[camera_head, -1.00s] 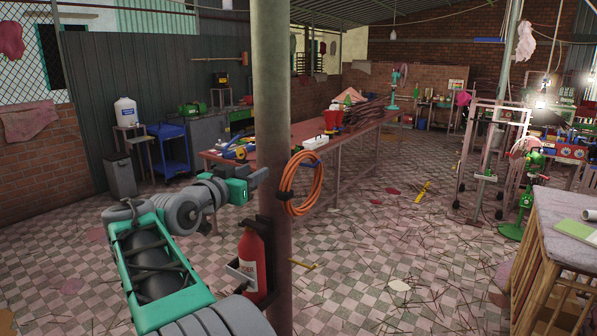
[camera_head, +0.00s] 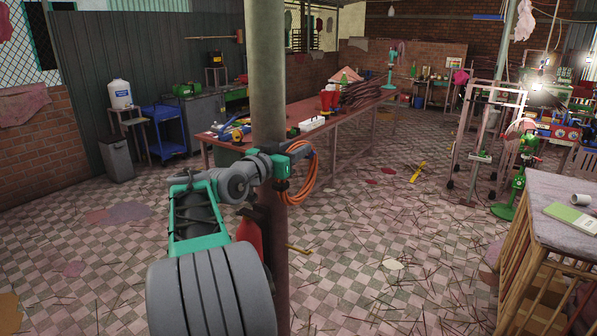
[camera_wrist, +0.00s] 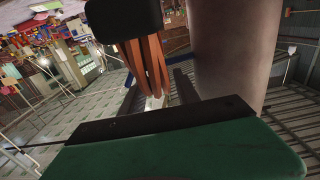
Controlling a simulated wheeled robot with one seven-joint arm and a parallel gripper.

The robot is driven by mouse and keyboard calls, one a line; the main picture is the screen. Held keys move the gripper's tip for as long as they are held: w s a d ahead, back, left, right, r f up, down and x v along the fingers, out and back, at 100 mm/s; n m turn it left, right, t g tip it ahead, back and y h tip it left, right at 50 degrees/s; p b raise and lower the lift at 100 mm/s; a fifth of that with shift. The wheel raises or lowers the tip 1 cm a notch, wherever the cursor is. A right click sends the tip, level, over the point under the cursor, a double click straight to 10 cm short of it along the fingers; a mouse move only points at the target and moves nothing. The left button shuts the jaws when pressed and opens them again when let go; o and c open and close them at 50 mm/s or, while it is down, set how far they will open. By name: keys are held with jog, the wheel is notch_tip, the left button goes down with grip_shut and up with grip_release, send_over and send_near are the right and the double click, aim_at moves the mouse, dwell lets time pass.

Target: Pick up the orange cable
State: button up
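The orange cable (camera_head: 308,180) is a coil hanging on the right side of the grey pillar (camera_head: 268,80). My gripper (camera_head: 297,152), green with dark fingers, is at the coil's upper left, in front of the pillar, and hides part of the cable. In the wrist view, orange strands (camera_wrist: 154,66) run down from behind a dark rounded part, just beyond my gripper's green body and dark edge. The pillar stands close on the right there. I cannot tell whether the fingers touch the cable or how far apart they are.
A red fire extinguisher (camera_head: 249,236) is on the pillar below my arm, partly hidden. A long workbench (camera_head: 345,122) with tools stands behind the pillar. A cloth-covered table (camera_head: 545,192) is at the right. The checkered floor between them is mostly clear, with scattered sticks.

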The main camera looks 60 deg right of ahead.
grip_shut()
dwell(1.2)
jog(key=shift+r, duration=0.15)
